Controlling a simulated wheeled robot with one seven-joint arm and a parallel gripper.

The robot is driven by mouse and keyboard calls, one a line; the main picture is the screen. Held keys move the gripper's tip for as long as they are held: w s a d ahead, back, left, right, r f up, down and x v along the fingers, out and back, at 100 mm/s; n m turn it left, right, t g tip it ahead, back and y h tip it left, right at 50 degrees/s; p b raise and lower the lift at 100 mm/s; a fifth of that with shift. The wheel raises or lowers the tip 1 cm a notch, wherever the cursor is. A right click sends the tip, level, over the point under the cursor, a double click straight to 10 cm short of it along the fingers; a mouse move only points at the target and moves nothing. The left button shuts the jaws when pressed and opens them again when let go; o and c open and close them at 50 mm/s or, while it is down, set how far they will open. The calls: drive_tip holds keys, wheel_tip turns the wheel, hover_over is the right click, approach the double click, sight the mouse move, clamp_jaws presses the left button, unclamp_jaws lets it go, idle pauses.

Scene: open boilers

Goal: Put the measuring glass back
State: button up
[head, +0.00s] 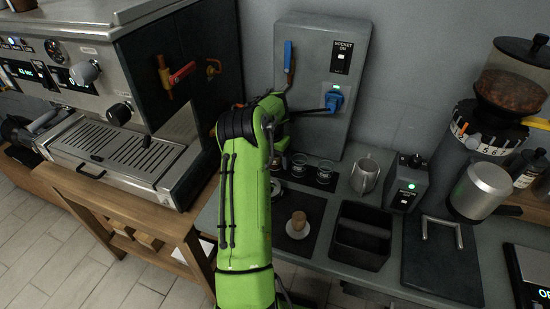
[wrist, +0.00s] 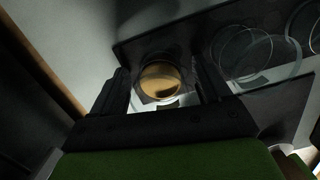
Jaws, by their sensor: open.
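In the wrist view my gripper (wrist: 162,85) is open, with one dark finger on each side of a round glass (wrist: 160,80) with brown contents. I take this for the measuring glass. I cannot tell whether either finger touches it. It is at the edge of a dark holder (wrist: 137,50). Other clear glasses (wrist: 245,52) are to the right. In the head view small glasses (head: 299,163) stand in a dark row below the wall panel. My green arm hides the fingers and the left end of that row.
A small cup of coffee (head: 299,221) stands on a dark mat (head: 318,207) in front. A steel pitcher (head: 365,176), a black box (head: 361,236) and a switch box (head: 407,181) are to the right. The espresso machine (head: 120,150) is left. A wall panel (head: 325,60) with a blue plug rises behind.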

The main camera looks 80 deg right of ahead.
wheel_tip(320, 180, up, 12)
drive_tip(key=a+p, duration=0.1)
drive_tip(key=p, duration=0.2)
drive_tip(key=shift+w+a+r, duration=0.2)
drive_tip(key=shift+f, duration=0.15)
idle(0.4)
